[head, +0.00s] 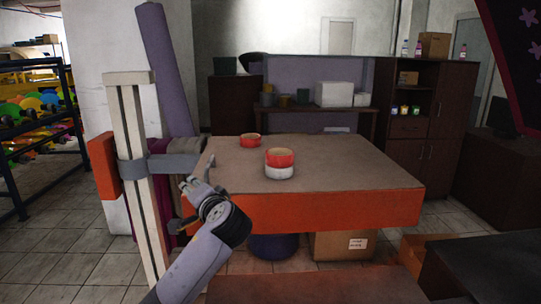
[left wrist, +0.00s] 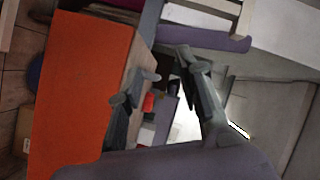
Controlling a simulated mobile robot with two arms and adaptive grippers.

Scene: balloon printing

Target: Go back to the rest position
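My left gripper (head: 192,190) is at the left front corner of the orange-edged table (head: 345,207), beside a pale upright frame. In the left wrist view its two fingers (left wrist: 164,66) are spread apart with nothing between them. A red ring-shaped piece on a white base (head: 280,164) stands on the table, to the right of the gripper and apart from it. A similar red round piece (head: 250,140) sits farther back on the table. My right gripper is in neither view.
The pale upright frame (head: 145,180) with a grey crossbar stands close left of my gripper, a purple roll (head: 168,70) behind it. A cardboard box (head: 343,246) and dark blue bin (head: 273,246) sit under the table. A dark surface (head: 480,265) is at the lower right.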

